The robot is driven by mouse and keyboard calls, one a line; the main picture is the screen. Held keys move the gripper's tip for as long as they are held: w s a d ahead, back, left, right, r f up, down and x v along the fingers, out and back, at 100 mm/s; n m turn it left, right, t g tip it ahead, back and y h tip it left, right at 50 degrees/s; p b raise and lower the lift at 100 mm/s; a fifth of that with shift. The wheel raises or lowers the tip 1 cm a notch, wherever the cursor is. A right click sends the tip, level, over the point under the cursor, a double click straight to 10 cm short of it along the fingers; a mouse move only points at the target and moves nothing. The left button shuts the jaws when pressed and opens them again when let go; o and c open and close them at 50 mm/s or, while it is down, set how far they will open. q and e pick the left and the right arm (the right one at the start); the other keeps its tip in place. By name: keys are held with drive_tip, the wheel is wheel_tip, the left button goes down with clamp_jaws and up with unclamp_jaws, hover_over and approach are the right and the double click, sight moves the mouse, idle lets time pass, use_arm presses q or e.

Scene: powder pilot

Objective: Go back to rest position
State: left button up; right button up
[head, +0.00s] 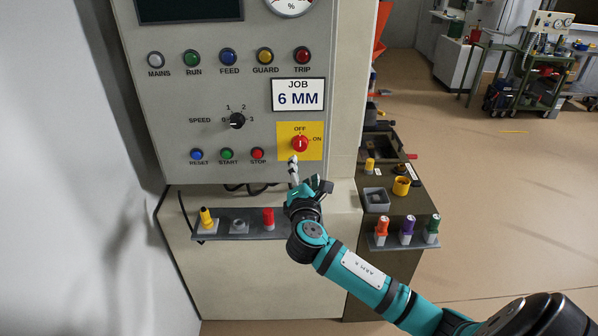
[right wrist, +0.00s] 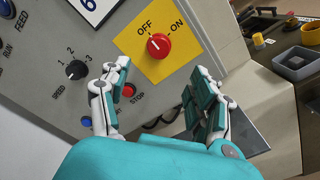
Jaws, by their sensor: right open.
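The red rotary switch (head: 300,144) sits on a yellow plate with OFF at its top and ON at its right. Its white mark appears to point at OFF. My right gripper (head: 296,172) is just below the switch in the head view, in front of the panel. In the right wrist view, my right gripper (right wrist: 160,72) is open with its two fingers apart and nothing between them. The red switch (right wrist: 158,46) shows beyond the fingertips, apart from them as far as I can tell. My left gripper is not in view.
The grey control panel (head: 190,90) stands close ahead. Below it, a shelf (head: 253,232) holds a yellow, a grey and a red piece. Open floor (head: 500,210) lies further right.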

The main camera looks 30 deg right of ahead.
drive_tip(key=shift+f, duration=0.1)
wheel_tip(320, 180, down, 23)
drive_tip(key=s+m+g+y+b, duration=0.2)
drive_tip(key=g+y, duration=0.1)
drive_tip(key=g, duration=0.1)
drive_tip(key=s+a+f+m+g+y+b, duration=0.1)
drive_tip(key=s+a+f+m+g+y, duration=0.1)
drive_tip(key=s+f, duration=0.65)
drive_tip(key=s+a+f+m+g+y+b, duration=0.15)
drive_tip(key=s+f, duration=0.25)
drive_tip(key=f, duration=1)
drive_tip(key=s+a+f+m+g+y+b, duration=0.1)
drive_tip(key=s+a+f+m+g, duration=0.1)
drive_tip(key=s+f, duration=0.6)
drive_tip(key=s+a+f+m+g+y+b, duration=0.1)
drive_tip(key=s+a+f+m, duration=0.3)
drive_tip(key=s, duration=1.2)
drive_tip(key=s+a+f+m+g+y+b, duration=0.1)
drive_tip(key=s+a+f+m+g, duration=0.2)
drive_tip(key=s+f, duration=0.9)
drive_tip(key=shift+s+a+m+g+b, duration=0.35)
drive_tip(key=shift+s+a+m, duration=0.15)
drive_tip(key=shift+m, duration=0.35)
